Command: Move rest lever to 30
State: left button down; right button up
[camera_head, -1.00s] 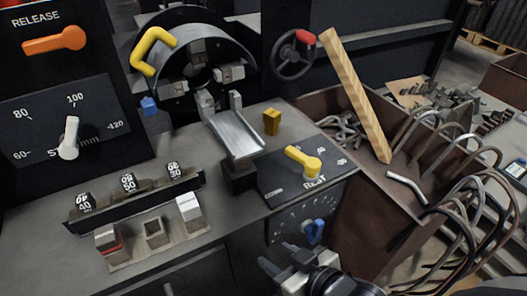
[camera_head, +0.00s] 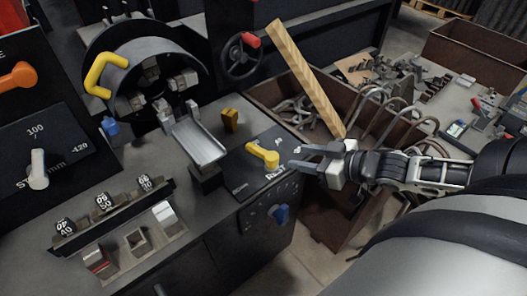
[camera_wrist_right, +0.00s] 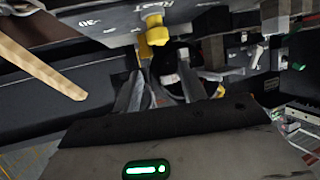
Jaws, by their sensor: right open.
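The yellow rest lever (camera_head: 263,155) sits on a dark plate (camera_head: 244,180) marked REST on the machine's top right corner. In the right wrist view the lever (camera_wrist_right: 156,30) shows above the fingers, and a "30" mark stands to its left. My right gripper (camera_head: 298,158) comes in from the right in the head view. It is open, with its fingertips just right of the lever, and holds nothing. In the right wrist view its fingers (camera_wrist_right: 158,92) are spread. I cannot tell for sure whether a finger touches the lever. My left gripper is not in view.
A small yellow block (camera_head: 230,120) and a metal chute (camera_head: 196,140) stand behind. A wooden bar (camera_head: 306,80) leans over a brown bin (camera_head: 330,215) holding bent metal pieces.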

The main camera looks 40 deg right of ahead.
aim_at(263, 152)
jog(key=b+x, duration=0.4)
jog(key=x, duration=0.8)
jog(key=shift+w+a+f, duration=0.2)
jog(key=shift+w, duration=0.1)
grip_shut()
